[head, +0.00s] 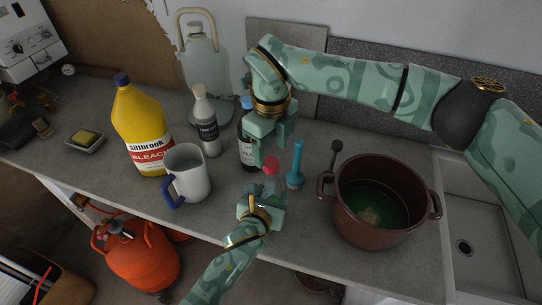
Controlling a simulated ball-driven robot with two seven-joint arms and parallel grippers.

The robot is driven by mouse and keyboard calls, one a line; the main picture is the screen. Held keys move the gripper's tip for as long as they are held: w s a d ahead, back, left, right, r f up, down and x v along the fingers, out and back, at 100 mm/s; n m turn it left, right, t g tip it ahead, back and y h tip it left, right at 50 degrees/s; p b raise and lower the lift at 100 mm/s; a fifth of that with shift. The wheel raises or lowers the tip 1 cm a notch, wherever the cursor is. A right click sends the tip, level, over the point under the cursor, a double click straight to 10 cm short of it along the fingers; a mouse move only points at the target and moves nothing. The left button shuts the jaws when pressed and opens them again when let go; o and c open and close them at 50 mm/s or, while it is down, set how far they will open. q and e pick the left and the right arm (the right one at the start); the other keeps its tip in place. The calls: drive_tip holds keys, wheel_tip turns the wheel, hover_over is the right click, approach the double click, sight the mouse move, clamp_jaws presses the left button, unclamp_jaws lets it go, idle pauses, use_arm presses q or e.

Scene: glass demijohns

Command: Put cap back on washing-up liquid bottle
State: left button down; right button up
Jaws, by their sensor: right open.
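A red cap (271,165) shows just above my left gripper, on top of what looks like a small clear bottle (270,183) with some green in it. The bottle is mostly hidden by my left gripper (266,195), which is right at it from the front; whether its fingers are closed on it is hard to tell. My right gripper (271,146) is open and points down, just above and behind the red cap. Nothing shows between its fingers.
A dark bottle with a blue top (246,150) stands partly behind my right gripper. A teal brush-like tool (296,168) and a brown pot (375,235) are to the right. A white mug (188,172), grey-white bottle (206,125), yellow bleach bottle (140,125) and glass demijohn (203,70) are left.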

wheel_tip(320, 180, up, 8)
idle(0.4)
use_arm(q)
drive_tip(key=c, duration=0.6)
unclamp_jaws()
drive_tip(key=shift+o, duration=0.2)
drive_tip(key=p+v, duration=0.2)
drive_tip(key=v, duration=1.4)
drive_tip(key=shift+s, duration=0.2)
use_arm(e)
wheel_tip(320, 180, up, 2)
